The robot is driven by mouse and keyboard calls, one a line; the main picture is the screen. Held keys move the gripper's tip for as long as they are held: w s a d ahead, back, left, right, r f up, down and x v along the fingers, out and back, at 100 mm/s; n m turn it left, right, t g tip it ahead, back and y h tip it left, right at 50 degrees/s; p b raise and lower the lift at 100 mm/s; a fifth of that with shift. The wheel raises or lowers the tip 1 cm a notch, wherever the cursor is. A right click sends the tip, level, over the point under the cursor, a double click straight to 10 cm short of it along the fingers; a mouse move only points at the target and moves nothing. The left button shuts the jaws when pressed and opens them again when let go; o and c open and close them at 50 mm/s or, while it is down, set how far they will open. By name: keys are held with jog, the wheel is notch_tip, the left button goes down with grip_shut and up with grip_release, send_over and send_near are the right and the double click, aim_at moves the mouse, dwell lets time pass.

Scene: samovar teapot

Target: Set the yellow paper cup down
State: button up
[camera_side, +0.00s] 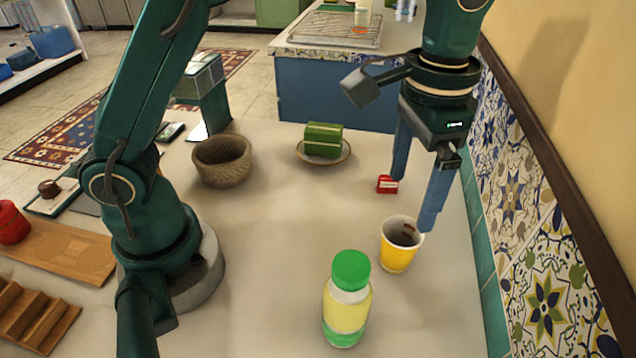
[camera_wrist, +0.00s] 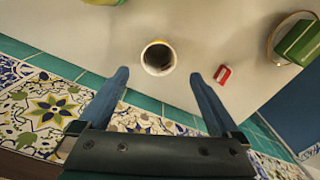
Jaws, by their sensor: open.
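The yellow paper cup (camera_side: 398,252) stands upright on the pale counter in the side view, with a white inside and something dark in it. In the wrist view the cup (camera_wrist: 158,58) shows from above, ahead of the gap between the fingertips. My gripper (camera_side: 414,200) is open, with its blue fingers wide apart and pointing down. One fingertip is close to the cup's right rim in the side view; I cannot tell whether it touches. The wrist view shows nothing held between the fingers (camera_wrist: 159,74).
A bottle with a green cap (camera_side: 347,305) stands left and in front of the cup. A small red object (camera_side: 387,184) lies behind it. A plate with a green block (camera_side: 323,140) and a woven bowl (camera_side: 221,160) are farther back. The tiled wall (camera_side: 540,270) is close on the right.

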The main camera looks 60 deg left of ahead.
jog(key=s+a+r+n+t, duration=0.2)
jog(key=s+a+r+t, duration=0.1)
jog(key=s+a+r, duration=0.3)
jog(key=s+a+f+n+t, duration=0.2)
jog(key=s+a+f, duration=0.1)
jog(key=s+a, duration=0.3)
jog(key=shift+s+f+t, duration=0.25)
jog(key=shift+s+t, duration=0.05)
jog(key=shift+s, duration=0.2)
